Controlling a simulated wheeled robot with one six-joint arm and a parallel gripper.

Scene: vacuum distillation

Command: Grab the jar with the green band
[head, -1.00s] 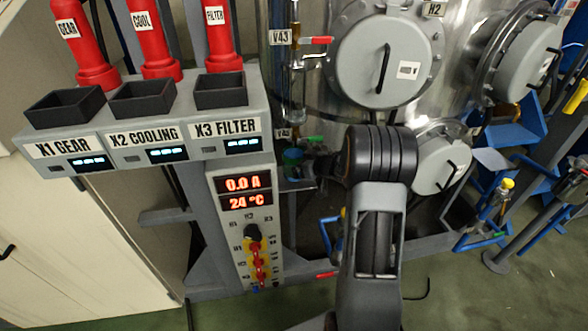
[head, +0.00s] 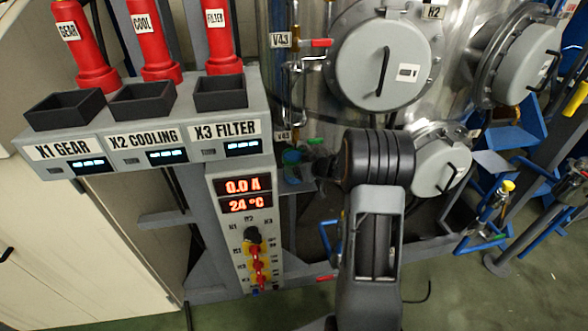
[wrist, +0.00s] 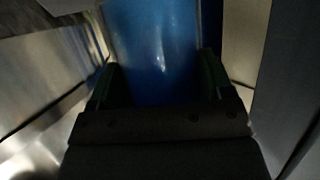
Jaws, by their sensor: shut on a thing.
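The jar (head: 291,156) shows small and dim in the head view, below the lower V43 label, with a greenish and blue look. In the wrist view a blue, rounded jar body (wrist: 155,45) fills the space between the two fingers. My gripper (wrist: 157,88) is shut on it, one finger on each side. In the head view my gripper (head: 306,168) reaches left from my dark wrist to the jar. The green band is not clear in the wrist view, and the jar's lower part is hidden there by my gripper.
A steel vessel with round hatches (head: 385,60) stands behind my arm. Valve piping with a red handle (head: 321,43) rises above the jar. The control panel (head: 245,215) and the socket console (head: 140,135) with red bottles stand to the left.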

